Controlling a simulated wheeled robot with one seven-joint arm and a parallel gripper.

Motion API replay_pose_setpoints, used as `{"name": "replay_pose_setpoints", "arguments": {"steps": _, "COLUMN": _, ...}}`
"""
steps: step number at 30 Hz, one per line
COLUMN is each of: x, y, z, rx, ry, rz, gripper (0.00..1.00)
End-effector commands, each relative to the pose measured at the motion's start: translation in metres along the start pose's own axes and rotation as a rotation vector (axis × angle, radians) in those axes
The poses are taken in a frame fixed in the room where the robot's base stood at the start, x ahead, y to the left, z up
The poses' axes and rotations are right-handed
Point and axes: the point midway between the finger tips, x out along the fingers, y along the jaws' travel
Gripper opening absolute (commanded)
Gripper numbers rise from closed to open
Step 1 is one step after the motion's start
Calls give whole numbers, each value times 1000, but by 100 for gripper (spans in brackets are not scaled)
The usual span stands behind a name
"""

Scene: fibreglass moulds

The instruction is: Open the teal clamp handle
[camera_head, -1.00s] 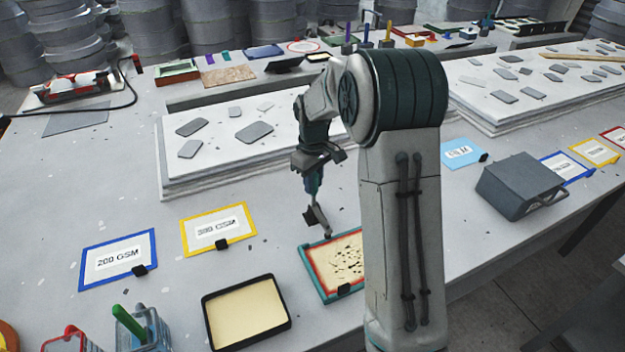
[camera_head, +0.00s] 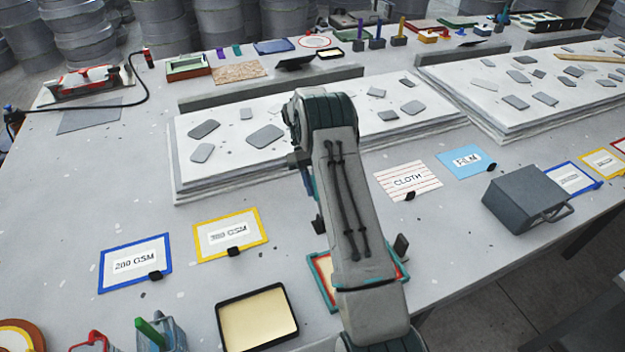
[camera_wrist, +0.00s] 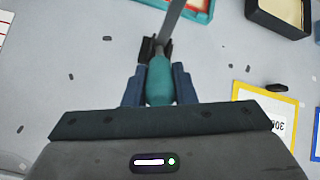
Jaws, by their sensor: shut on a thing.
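My gripper (camera_wrist: 160,85) is shut on a tool with a teal grip (camera_wrist: 159,80) and a narrow grey shaft (camera_wrist: 171,20). The shaft points up in the wrist view toward a teal-and-red-edged tray (camera_wrist: 196,12), above the bench. The far end of the tool is cut off there. I cannot make out a teal clamp handle for sure.
A black tray of cream material (camera_head: 257,318) lies at the front. Cards (camera_head: 135,264), (camera_head: 230,236) lie left of my arm, and a cloth card (camera_head: 408,181) lies right. A grey box (camera_head: 526,198) stands at the right. White boards (camera_head: 185,182) lie behind.

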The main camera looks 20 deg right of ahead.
Motion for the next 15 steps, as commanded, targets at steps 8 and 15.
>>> {"name": "replay_pose_setpoints", "arguments": {"steps": 8, "x": 3, "y": 5, "z": -15, "rx": 1, "ry": -134, "rz": -42, "gripper": 0}}
{"name": "replay_pose_setpoints", "arguments": {"steps": 15, "x": 3, "y": 5, "z": -20, "rx": -1, "ry": -194, "rz": -64, "gripper": 0}}
